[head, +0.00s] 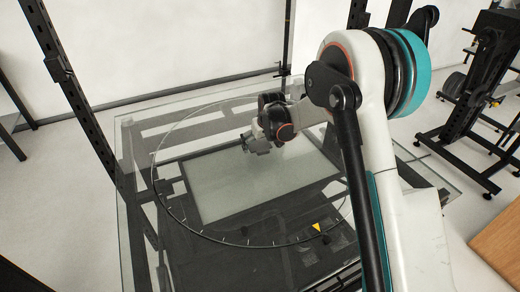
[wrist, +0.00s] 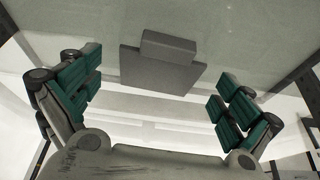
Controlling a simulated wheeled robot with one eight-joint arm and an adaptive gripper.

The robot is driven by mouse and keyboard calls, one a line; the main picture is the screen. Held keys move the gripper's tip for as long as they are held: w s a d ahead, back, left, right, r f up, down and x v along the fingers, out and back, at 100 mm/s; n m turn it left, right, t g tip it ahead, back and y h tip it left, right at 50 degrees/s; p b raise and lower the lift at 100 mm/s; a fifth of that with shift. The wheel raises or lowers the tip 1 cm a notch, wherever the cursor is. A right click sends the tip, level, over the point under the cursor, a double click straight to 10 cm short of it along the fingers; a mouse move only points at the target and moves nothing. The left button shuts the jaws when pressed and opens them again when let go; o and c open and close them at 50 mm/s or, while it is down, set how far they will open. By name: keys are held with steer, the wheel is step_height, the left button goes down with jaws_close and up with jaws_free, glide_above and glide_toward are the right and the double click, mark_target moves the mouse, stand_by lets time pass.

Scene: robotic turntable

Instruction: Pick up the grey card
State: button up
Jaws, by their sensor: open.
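In the wrist view the grey card (wrist: 147,75) shows as a flat, dark grey rectangle with a raised grey block on it. It is near the top middle of the picture, between and beyond my fingertips. My gripper (head: 249,145) is over the turntable's glass plate in the head view, left of my arm's wrist. Its two teal-padded fingers are spread wide in the wrist view, with nothing between the pads. In the head view I cannot tell the card apart from the grey gripper parts around it. The gap between fingers and card is hard to judge.
The glass-topped turntable (head: 215,200) has a dark ring with tick marks and a small yellow marker (head: 316,227) at the front right. Dark upright posts (head: 75,95) stand left and behind. A black rack (head: 478,100) stands on the right. The glass left of my gripper is clear.

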steer(key=c, duration=1)
steer(key=shift+r, duration=0.1)
steer(key=shift+c, duration=0.2)
